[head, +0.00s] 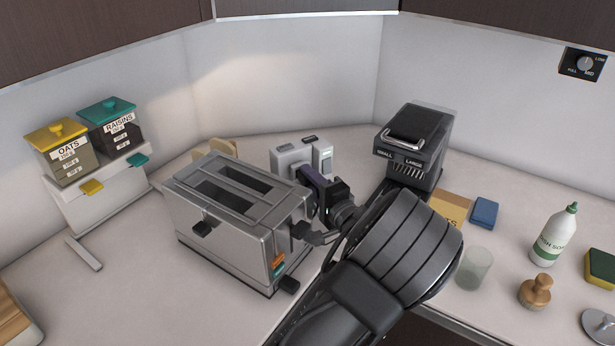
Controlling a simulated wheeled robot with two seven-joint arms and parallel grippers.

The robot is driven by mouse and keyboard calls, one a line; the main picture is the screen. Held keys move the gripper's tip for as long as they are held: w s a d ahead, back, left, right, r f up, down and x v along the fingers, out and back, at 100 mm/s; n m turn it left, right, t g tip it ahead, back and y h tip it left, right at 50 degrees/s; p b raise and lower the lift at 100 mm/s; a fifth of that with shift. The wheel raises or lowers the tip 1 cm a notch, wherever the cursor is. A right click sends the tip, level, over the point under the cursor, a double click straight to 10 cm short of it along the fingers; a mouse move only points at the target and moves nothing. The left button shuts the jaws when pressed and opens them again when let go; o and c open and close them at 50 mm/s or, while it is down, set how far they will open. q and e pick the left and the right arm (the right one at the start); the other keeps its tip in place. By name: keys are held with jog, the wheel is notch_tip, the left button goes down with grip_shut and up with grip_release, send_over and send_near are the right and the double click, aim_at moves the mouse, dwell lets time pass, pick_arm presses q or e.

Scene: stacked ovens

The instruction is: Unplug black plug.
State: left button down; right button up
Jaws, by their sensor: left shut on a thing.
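A light grey socket block (291,157) stands on the counter in the back corner, right behind the toaster. My left gripper (308,179) reaches in from the bottom of the view and is shut at the front of this block. It holds the black plug, which is almost wholly hidden by the fingers. I cannot tell whether the plug is still seated in the block. A small dark piece (310,139) shows on top of the block. My right gripper is not in view.
A metal toaster (185,203) stands close left of my gripper. A black dispenser (431,135) is behind to the right. Oats (61,154) and raisins (112,127) containers are at left. A glass (474,269), soap bottle (554,238) and wooden stamp-like object (535,291) are at right.

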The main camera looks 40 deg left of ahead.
pick_arm(q)
jog(key=shift+d, duration=0.2)
jog(key=shift+p+v, duration=0.4)
jog(key=shift+v, duration=2.4)
jog(key=w+d+g+h+p, duration=0.1)
jog(key=d+h+p, duration=0.2)
jog(key=d, duration=0.4)
jog(key=w+d+g+h+p, duration=0.1)
jog(key=w+d+h+p, duration=0.1)
jog(key=d, duration=0.6)
jog(key=shift+w+d+h+p, duration=0.25)
jog(key=shift+h+p, duration=0.45)
jog(key=shift+p, duration=0.45)
jog(key=shift+f, duration=0.15)
